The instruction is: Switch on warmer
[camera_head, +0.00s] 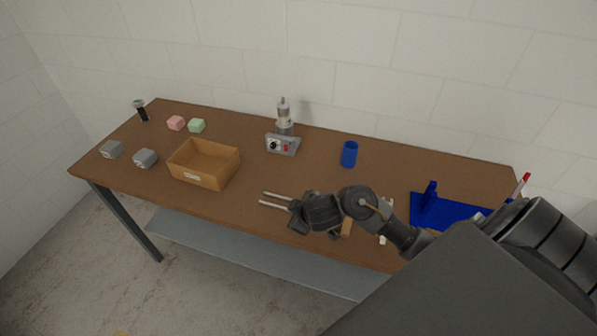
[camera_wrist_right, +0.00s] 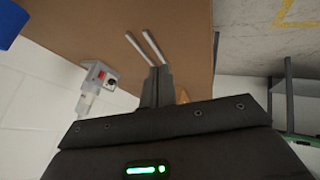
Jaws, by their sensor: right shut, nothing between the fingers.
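The warmer (camera_head: 283,146) stands at the back middle of the table, a grey box with a black dial and a red switch on its sloped front. A clear and metallic upright vessel (camera_head: 284,112) stands on or just behind it. The warmer also shows in the right wrist view (camera_wrist_right: 98,78), with its red switch facing the camera side. I cannot tell the switch's position. My right gripper (camera_head: 262,198) is over the front middle of the table, in front of the warmer and apart from it. Its two thin fingers are shut with nothing held; they also show in the wrist view (camera_wrist_right: 139,35). My left gripper is not in view.
An open tan box (camera_head: 232,173) stands left of my right gripper. A blue cup (camera_head: 349,154) stands right of the warmer. A blue stand (camera_head: 427,212) is at the right. The table between gripper and warmer is clear.

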